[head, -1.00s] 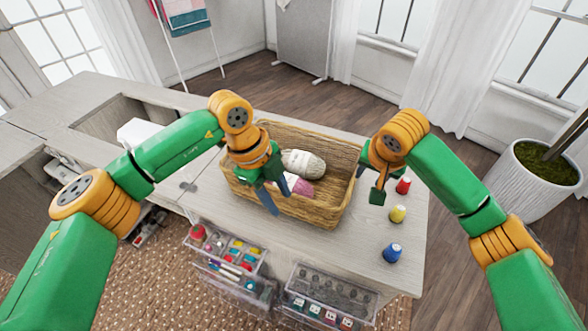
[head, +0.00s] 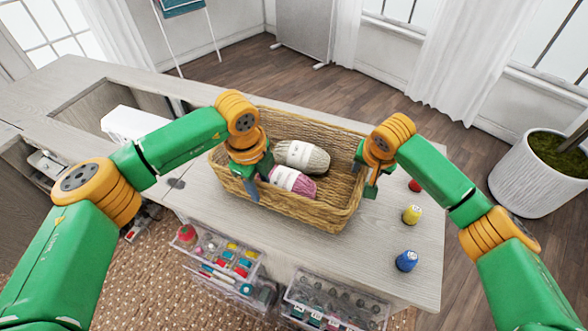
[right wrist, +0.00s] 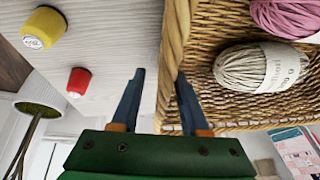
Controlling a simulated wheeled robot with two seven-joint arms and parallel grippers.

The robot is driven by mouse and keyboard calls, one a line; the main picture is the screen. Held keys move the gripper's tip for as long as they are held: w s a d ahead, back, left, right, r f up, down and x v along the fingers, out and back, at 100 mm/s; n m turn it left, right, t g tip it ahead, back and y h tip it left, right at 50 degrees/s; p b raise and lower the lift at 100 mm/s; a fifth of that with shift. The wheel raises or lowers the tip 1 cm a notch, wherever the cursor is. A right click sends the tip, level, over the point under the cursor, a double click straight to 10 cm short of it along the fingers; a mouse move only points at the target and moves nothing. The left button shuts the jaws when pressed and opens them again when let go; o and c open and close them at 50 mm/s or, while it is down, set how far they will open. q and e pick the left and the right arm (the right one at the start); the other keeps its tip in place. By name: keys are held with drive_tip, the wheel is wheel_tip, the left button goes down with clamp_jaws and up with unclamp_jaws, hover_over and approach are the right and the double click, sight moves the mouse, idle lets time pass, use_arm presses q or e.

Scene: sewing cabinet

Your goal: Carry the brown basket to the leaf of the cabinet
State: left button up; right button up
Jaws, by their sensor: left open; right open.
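The brown wicker basket (head: 315,212) stands on the pale wooden cabinet top (head: 415,270), with a grey yarn skein (head: 302,156) and a pink one (head: 291,181) inside. My left gripper (head: 258,186) is open at the basket's near-left side, one blue finger showing in front of the wall; its exact hold on the rim is hidden. My right gripper (head: 368,188) is open at the basket's right end. In the right wrist view its fingers (right wrist: 160,75) lie either side of the basket's wall (right wrist: 174,45), one outside and one inside, not closed on it.
Red (head: 414,185), yellow (head: 411,214) and blue (head: 406,260) thread spools stand right of the basket. A hinge (head: 176,183) marks a seam left of it. Clear drawers (head: 335,298) stick out below the front edge. A potted plant (head: 530,178) stands at right.

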use_arm(q)
drive_tip(key=shift+f, duration=0.9)
use_arm(e)
drive_tip(key=shift+x, duration=0.9)
use_arm(q)
clamp_jaws()
use_arm(e)
clamp_jaws()
drive_tip(key=shift+r, duration=0.1)
